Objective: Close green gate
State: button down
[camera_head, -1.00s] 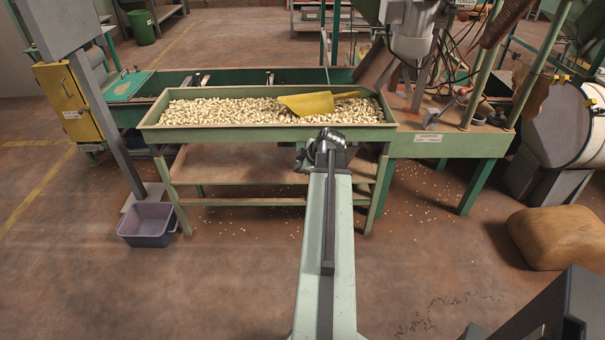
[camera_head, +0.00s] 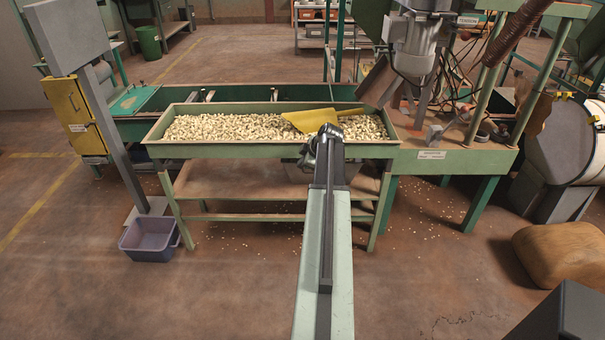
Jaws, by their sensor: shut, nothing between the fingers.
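My gripper (camera_head: 326,131) is at the far end of my pale green arm, in front of the tray of nuts and the yellow scoop. It is small and dark, with nothing seen in it. A flat green plate (camera_head: 132,101) lies at the left end of the long green trough behind the tray, beside a yellow door (camera_head: 74,115). I cannot tell for sure whether this plate is the green gate. My gripper is well to the right of it and apart from it.
The green tray (camera_head: 270,151) holds pale nuts and a yellow scoop (camera_head: 308,121). A purple tub (camera_head: 148,246) and a grey post (camera_head: 118,150) stand at left. A green machine table (camera_head: 455,161) and a brown sack (camera_head: 560,252) are at right. The front floor is clear.

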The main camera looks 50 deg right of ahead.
jog(key=shift+w+d+r, duration=0.1)
jog(key=shift+w+d, duration=0.1)
jog(key=shift+d, duration=0.15)
jog(key=s+a+r+p, duration=0.5)
jog(key=s+r+p, duration=0.2)
jog(key=s+p, duration=0.1)
jog(key=shift+s+r, duration=0.25)
jog(key=shift+r, duration=0.15)
jog(key=shift+a, duration=0.15)
